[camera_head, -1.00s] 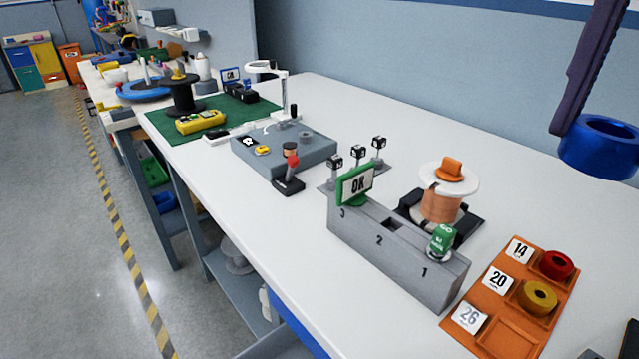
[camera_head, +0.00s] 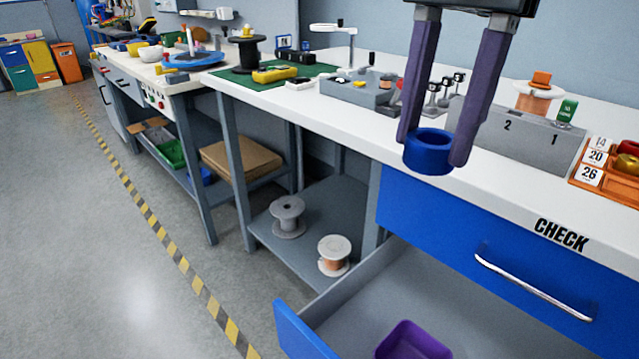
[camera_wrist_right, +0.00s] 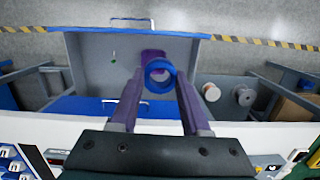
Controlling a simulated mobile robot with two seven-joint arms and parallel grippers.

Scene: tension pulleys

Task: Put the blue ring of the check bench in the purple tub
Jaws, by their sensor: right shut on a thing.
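The blue ring (camera_head: 430,153) is held between the two purple fingers of my right gripper (camera_head: 436,150), high in front of the check bench's edge. It also shows in the right wrist view (camera_wrist_right: 160,77), between the fingertips. The purple tub (camera_head: 412,341) lies inside an open grey drawer at the bottom of the head view, partly cut off by the frame. In the right wrist view the tub (camera_wrist_right: 153,56) shows just beyond the ring, which partly covers it. My left gripper is not in view.
The open drawer (camera_head: 365,293) has a blue front and grey walls. A closed blue drawer marked CHECK (camera_head: 480,240) sits above it. An orange tray (camera_head: 607,175) with red and yellow rings stands on the white bench. Spools (camera_head: 334,256) rest on the lower shelf.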

